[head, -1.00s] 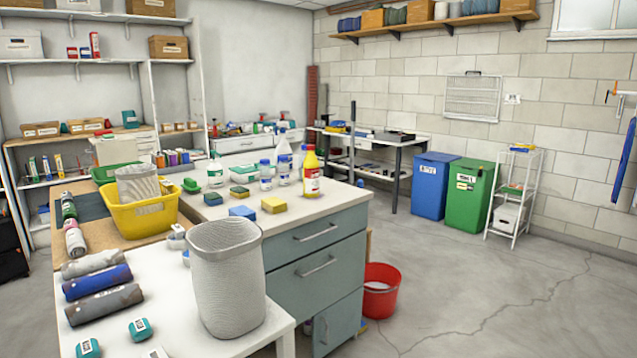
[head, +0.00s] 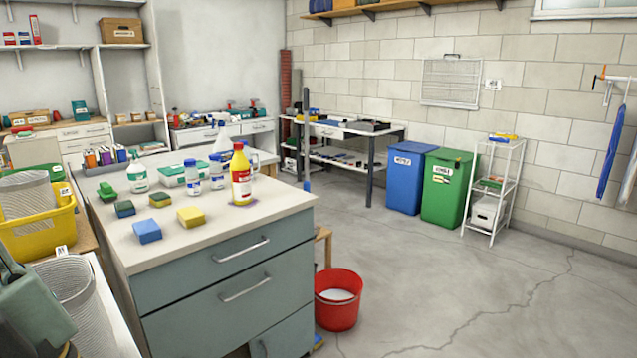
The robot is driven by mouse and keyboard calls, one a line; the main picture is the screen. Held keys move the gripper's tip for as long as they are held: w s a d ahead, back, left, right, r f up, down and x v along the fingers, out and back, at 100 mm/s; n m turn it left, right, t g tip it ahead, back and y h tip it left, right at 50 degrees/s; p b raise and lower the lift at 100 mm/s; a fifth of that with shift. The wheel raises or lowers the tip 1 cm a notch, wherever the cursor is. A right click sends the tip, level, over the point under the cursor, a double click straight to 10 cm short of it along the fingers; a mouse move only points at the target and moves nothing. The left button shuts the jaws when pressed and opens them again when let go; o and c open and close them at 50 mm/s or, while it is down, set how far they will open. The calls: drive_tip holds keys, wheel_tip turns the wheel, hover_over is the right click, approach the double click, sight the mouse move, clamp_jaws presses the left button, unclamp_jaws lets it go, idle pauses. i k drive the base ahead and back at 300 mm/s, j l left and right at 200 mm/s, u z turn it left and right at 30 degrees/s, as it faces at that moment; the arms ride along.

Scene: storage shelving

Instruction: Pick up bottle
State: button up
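Several bottles stand upright on the grey-drawered cabinet's light top (head: 272,205) in the head view. A yellow bottle with a red cap and red label (head: 241,175) is nearest its right side. Two small white bottles with blue caps, one (head: 191,174) and another (head: 217,170), stand to its left. A green-tinted spray bottle (head: 138,173) stands further left. I cannot tell which bottle the task means. My gripper is not clearly visible; no fingertips show.
Sponges (head: 147,230) lie on the cabinet top's front. A yellow basket (head: 40,230) and a grey woven bin (head: 85,300) stand left. A red bucket (head: 338,300) is on the floor right of the cabinet. The floor further right (head: 480,290) is clear.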

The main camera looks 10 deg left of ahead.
sight(240, 169)
drive_tip(key=i+l+z, duration=0.35)
drive_tip(key=i, duration=0.25)
drive_tip(key=i+z, duration=0.35)
drive_tip(key=i, duration=0.25)
drive_tip(key=i+u, duration=0.65)
drive_tip(key=i, duration=0.15)
drive_tip(key=i+l+u, duration=0.1)
drive_tip(key=i+u, duration=0.65)
drive_tip(key=i+l+u, duration=0.15)
drive_tip(key=i+u, duration=0.2)
drive_tip(key=i+l+u, duration=0.25)
drive_tip(key=u, duration=0.15)
drive_tip(key=i, duration=0.05)
